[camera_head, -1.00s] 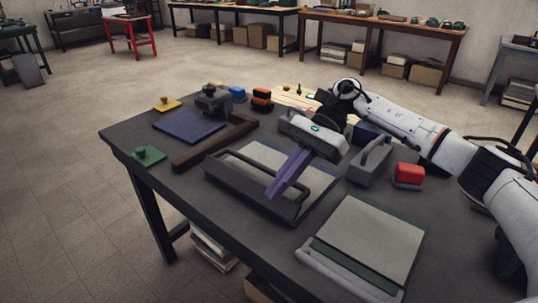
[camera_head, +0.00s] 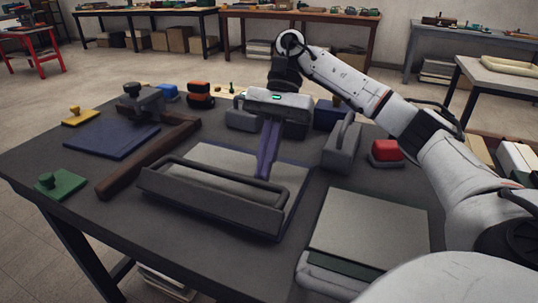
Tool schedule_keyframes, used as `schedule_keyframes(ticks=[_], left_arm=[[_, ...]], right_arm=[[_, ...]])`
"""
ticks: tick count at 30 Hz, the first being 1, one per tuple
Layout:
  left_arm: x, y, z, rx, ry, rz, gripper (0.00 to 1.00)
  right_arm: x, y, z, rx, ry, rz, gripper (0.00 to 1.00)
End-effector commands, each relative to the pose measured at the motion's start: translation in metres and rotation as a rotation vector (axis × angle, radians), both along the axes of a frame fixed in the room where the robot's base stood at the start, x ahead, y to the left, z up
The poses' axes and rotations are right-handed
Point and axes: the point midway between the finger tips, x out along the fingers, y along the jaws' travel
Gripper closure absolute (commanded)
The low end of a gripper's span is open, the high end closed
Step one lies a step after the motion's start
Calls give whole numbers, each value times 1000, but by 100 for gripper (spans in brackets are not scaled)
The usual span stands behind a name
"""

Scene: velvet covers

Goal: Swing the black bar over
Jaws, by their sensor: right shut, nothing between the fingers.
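The black bar (camera_head: 232,179) is a long dark handle above a dark grey plate (camera_head: 205,200) along the near side of a flat grey board (camera_head: 240,160). The board lies on a thin bluish base (camera_head: 300,212) on the table. My right gripper (camera_head: 263,177) reaches in from the right and points down, its purple fingers shut and empty. Its fingertips are over the board, just beyond the bar's right half. I cannot tell whether they touch the bar or board. My left gripper is not in view.
A second grey board (camera_head: 370,228) lies at front right. A grey handled block (camera_head: 343,147) and a red block (camera_head: 386,150) stand right of the gripper. A blue mat (camera_head: 112,141), brown bar (camera_head: 150,157) and green stamp (camera_head: 60,184) lie left.

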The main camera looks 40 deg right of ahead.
Motion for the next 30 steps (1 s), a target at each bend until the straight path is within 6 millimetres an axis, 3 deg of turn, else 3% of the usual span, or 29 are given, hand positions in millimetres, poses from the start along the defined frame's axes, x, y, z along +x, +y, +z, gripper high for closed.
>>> schedule_keyframes(ticks=[14,23,30], left_arm=[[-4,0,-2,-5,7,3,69],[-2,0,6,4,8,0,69],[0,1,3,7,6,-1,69]], right_arm=[[-3,7,-8,2,-1,-1,100],[-6,15,10,-73,-35,3,100],[-6,15,8,-79,-35,0,100]])
